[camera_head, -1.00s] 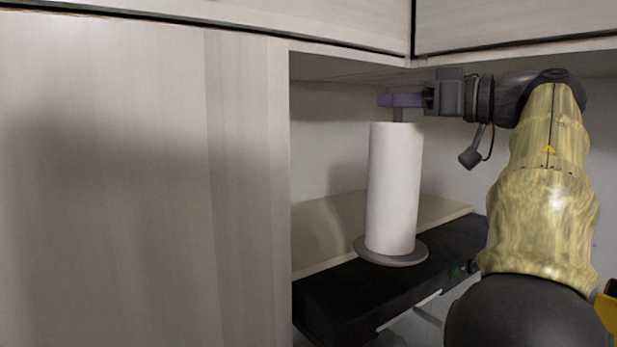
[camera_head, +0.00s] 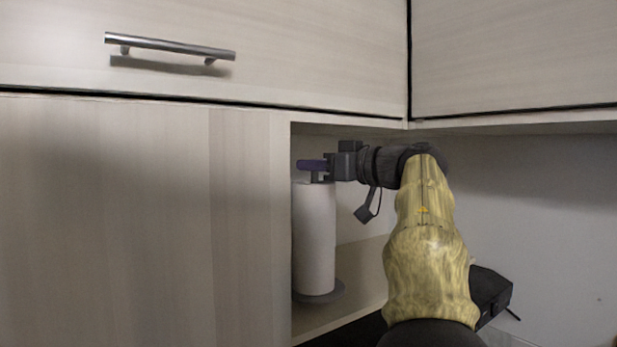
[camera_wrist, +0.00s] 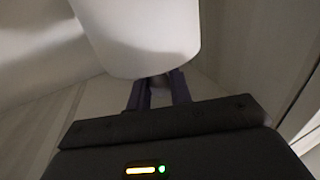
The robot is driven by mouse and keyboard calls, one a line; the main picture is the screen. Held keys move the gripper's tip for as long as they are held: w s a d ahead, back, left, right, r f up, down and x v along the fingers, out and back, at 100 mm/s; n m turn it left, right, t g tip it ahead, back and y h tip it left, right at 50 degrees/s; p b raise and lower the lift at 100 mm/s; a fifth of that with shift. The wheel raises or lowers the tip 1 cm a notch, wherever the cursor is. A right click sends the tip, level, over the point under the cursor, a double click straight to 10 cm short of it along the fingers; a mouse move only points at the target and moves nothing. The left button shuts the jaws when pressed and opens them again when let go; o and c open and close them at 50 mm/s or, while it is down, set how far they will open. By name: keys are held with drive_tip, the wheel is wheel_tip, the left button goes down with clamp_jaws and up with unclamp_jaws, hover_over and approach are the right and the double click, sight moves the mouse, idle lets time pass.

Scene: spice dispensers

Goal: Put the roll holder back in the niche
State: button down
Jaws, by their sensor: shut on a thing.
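The roll holder, a white paper roll (camera_head: 314,240) on a grey round base (camera_head: 325,293), stands upright in the niche (camera_head: 350,290), close to the left cabinet panel, which hides part of its left side. My gripper (camera_head: 312,165) is shut on the top of the holder's post, just above the roll. In the wrist view the white roll (camera_wrist: 140,35) fills the upper middle, with the purple fingers (camera_wrist: 158,92) of my gripper below it. The wrist view does not show the base, and I cannot tell whether the base touches the niche floor.
The cabinet panel (camera_head: 130,220) borders the niche on the left. Upper cabinets (camera_head: 300,50) with a metal handle (camera_head: 170,45) hang above it. A black appliance (camera_head: 490,290) shows behind my arm at the lower right. The wall to the right is bare.

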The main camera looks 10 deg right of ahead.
sight(317, 183)
idle(0.3)
drive_tip(key=shift+w+a+f, duration=0.15)
drive_tip(key=shift+f, duration=0.4)
drive_tip(key=shift+w+a+f, duration=0.15)
drive_tip(key=shift+w+f, duration=0.05)
drive_tip(key=shift+f, duration=0.4)
drive_tip(key=shift+w+a+f, duration=0.15)
drive_tip(key=shift+f, duration=0.5)
drive_tip(key=c, duration=1.3)
unclamp_jaws()
